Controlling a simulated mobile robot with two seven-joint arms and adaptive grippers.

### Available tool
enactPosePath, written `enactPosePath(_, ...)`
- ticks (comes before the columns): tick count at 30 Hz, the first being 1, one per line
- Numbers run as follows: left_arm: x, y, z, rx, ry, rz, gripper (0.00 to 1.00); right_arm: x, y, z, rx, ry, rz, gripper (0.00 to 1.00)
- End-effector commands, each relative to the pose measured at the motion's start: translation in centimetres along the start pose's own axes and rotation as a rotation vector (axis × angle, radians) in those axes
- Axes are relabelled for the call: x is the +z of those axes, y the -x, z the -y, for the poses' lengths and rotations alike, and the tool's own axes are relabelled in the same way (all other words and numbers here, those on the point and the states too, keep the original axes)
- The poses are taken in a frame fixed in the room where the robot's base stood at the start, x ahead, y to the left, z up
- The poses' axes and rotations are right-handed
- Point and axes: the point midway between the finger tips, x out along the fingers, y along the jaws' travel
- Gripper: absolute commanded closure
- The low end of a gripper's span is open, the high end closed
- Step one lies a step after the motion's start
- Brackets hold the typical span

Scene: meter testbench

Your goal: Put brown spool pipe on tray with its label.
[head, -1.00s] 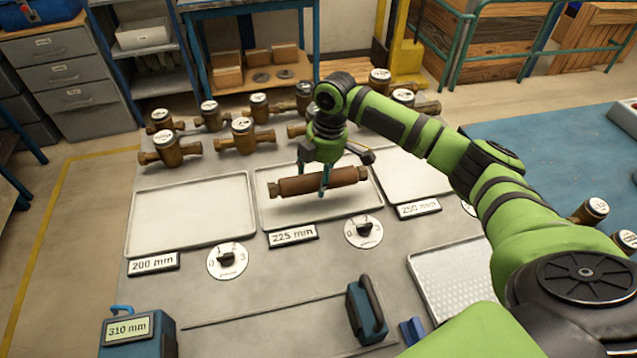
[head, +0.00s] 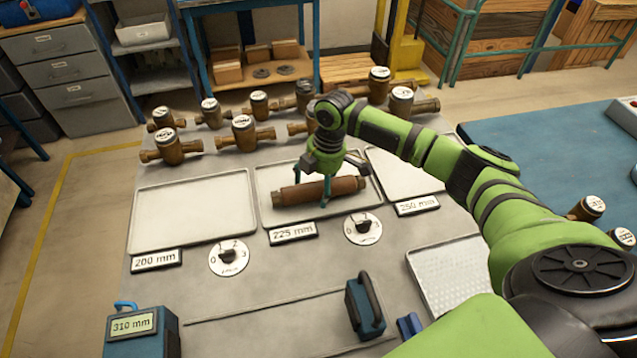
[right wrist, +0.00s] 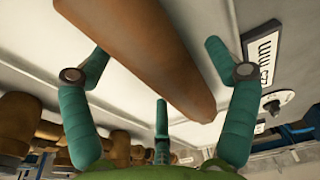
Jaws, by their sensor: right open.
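The brown spool pipe (head: 343,187) lies lengthwise in the middle tray (head: 270,223), above the label reading 225 mm (head: 293,233). In the head view it appears to rest on the tray floor. My right gripper (head: 325,186) is over the pipe, pointing down, with its fingers spread. In the right wrist view the pipe (right wrist: 150,45) runs between the open green fingers, and gaps show beside it. Part of the 225 mm label (right wrist: 262,52) also shows there. My left gripper is out of view.
An empty tray (head: 195,210) labelled 200 mm (head: 156,260) is on the left. Another tray (head: 405,175) labelled 250 mm (head: 418,206) is on the right, partly behind my arm. Several brass meters (head: 243,135) stand behind. Dial plates (head: 229,258) sit in front.

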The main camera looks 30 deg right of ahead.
Motion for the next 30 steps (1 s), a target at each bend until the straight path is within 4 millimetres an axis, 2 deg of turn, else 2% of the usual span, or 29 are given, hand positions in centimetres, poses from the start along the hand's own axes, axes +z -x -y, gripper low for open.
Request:
enactPosePath(5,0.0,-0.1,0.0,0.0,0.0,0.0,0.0,-0.1,0.6,-0.1,0.003,0.001,-0.001,0.13)
enactPosePath(8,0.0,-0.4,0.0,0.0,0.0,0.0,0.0,0.0,1.9,-0.2,0.005,0.001,-0.001,0.13)
enactPosePath(15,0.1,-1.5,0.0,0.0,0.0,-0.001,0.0,0.0,7.0,-0.2,0.006,0.001,-0.002,0.13)
enactPosePath(21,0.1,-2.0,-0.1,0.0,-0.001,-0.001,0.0,-0.1,10.6,-0.1,0.003,-0.001,-0.001,0.13)
enactPosePath(24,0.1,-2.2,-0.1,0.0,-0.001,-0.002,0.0,-0.1,11.6,-0.1,0.002,0.0,-0.002,0.13)
enactPosePath(30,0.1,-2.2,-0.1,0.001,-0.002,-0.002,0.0,0.0,12.3,0.0,0.0,0.0,-0.001,0.13)
